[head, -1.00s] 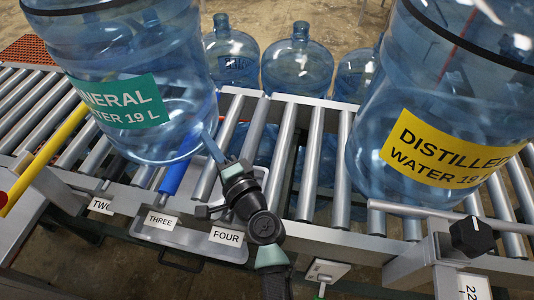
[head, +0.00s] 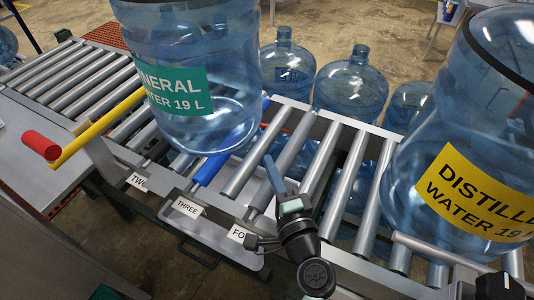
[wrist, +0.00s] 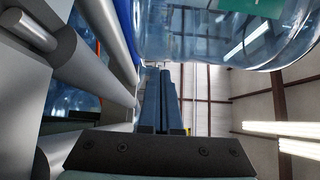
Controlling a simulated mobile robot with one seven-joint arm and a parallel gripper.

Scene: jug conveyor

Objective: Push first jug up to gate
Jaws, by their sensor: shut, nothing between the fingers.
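The first jug (head: 205,85), a large blue water jug with a teal mineral-water label, stands upright on the rollers in the head view. The gate looks like the yellow bar (head: 100,127) with a red handle, just left of the jug. The bar's far end meets the jug's left edge in the picture; I cannot tell whether they touch. My gripper (head: 272,168) is shut and empty over the rollers, right of the jug, with a small gap apparent. In the wrist view its shut fingers (wrist: 161,100) point past the jug's lower side (wrist: 190,38).
A second jug (head: 455,150) with a yellow distilled-water label stands on the rollers at right. Several jugs (head: 350,85) stand behind the conveyor. Bare rollers (head: 322,165) separate the two labelled jugs.

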